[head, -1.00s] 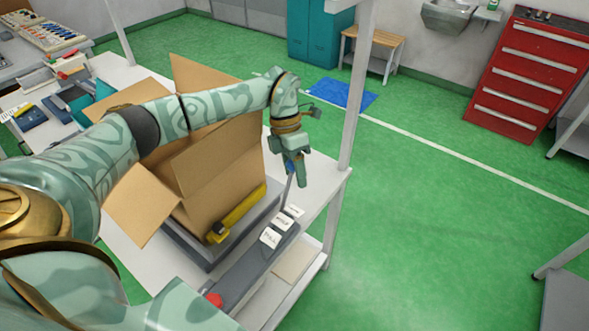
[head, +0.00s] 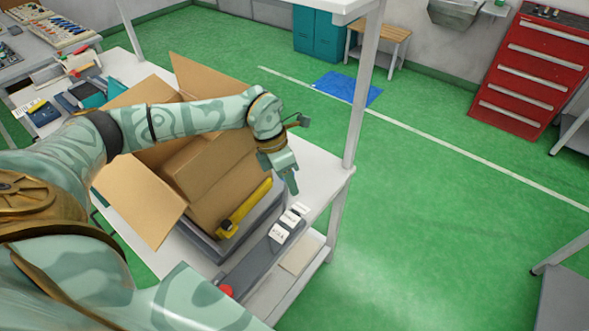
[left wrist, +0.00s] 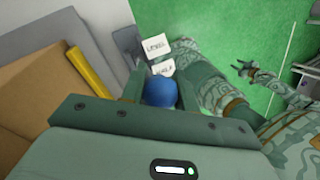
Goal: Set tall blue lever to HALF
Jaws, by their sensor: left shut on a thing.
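The lever's blue knob (left wrist: 161,92) sits between the two fingers of my left gripper (left wrist: 159,90) in the left wrist view. In the head view my left gripper (head: 288,184) is above the far end of the grey lever panel (head: 252,262). It is shut on the blue knob, and the hand hides the lever there. White label cards (head: 280,233) stand along the panel. In the left wrist view, a card reading HALF (left wrist: 163,68) is just beyond the knob. My right gripper (left wrist: 240,70) shows small and open, away to the right.
An open cardboard box (head: 205,175) stands on a grey base beside the panel, with a yellow bar (head: 245,206) along its side. A red button (head: 225,291) is at the panel's near end. A white post (head: 365,90) rises at the table's right edge.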

